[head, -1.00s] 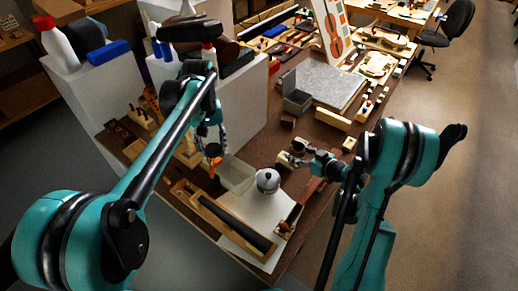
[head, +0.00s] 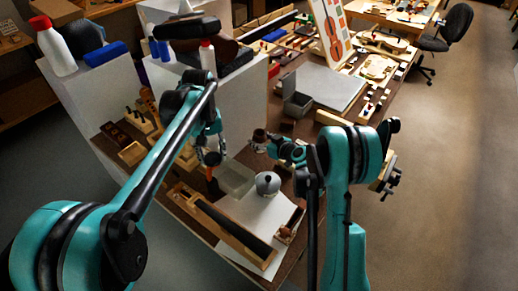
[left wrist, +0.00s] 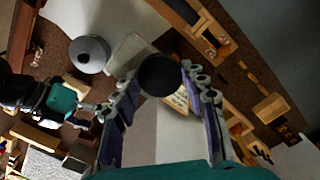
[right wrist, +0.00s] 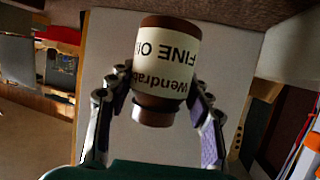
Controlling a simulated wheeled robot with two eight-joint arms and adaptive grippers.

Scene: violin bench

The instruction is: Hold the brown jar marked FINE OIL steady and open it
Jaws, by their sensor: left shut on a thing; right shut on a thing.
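The brown jar (right wrist: 172,93) carries a cream label reading FINE OIL and shows upside down in the right wrist view. Its dark brown narrower end (right wrist: 153,115) points toward the camera; I cannot tell if a cap is on it. My right gripper (right wrist: 157,82) is shut around the jar, which shows small and dark in the head view (head: 259,136). My left gripper (left wrist: 160,72) is shut on a dark round-topped thing (left wrist: 160,77). A tan lettered patch shows just beside it. In the head view an orange patch (head: 212,158) shows at the left gripper.
A grey lidded pot (head: 267,184) stands on a white sheet (head: 252,211) beside a shallow clear tray (head: 236,178). A long dark bar in a wooden frame (head: 236,229) lies in front. A white partition (head: 236,92) rises behind the left gripper. An open grey box (head: 297,104) stands further back.

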